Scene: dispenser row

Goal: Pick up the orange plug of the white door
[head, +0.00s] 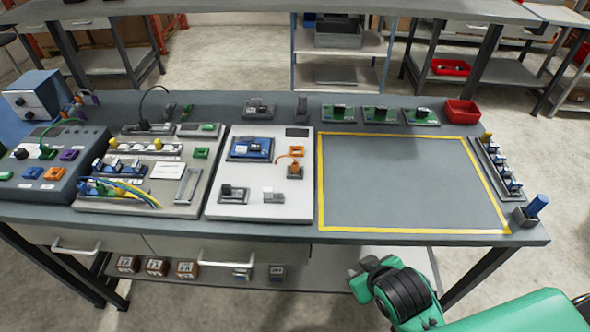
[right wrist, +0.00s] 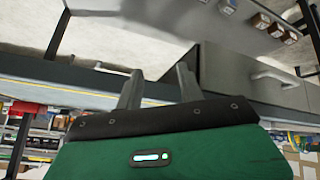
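The white door (head: 232,207) is a white panel lying on the bench, left of the yellow-framed area. The orange plug (head: 294,170) sits on a small dark holder at the panel's right side, with a thin orange cable by it. An orange square part (head: 296,151) lies just above it. My right gripper (right wrist: 158,88) shows in the right wrist view with two grey fingers apart and nothing between them. It is near the bench's front edge, away from the plug. My left gripper is not in view.
A yellow-framed grey area (head: 410,180) is bare. A blue-handled part (head: 536,206) stands at the right front corner, and a red bin (head: 462,111) at the back. Left of the door is a grey panel (head: 140,200) with cables. Drawer handles (head: 226,260) stick out in front.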

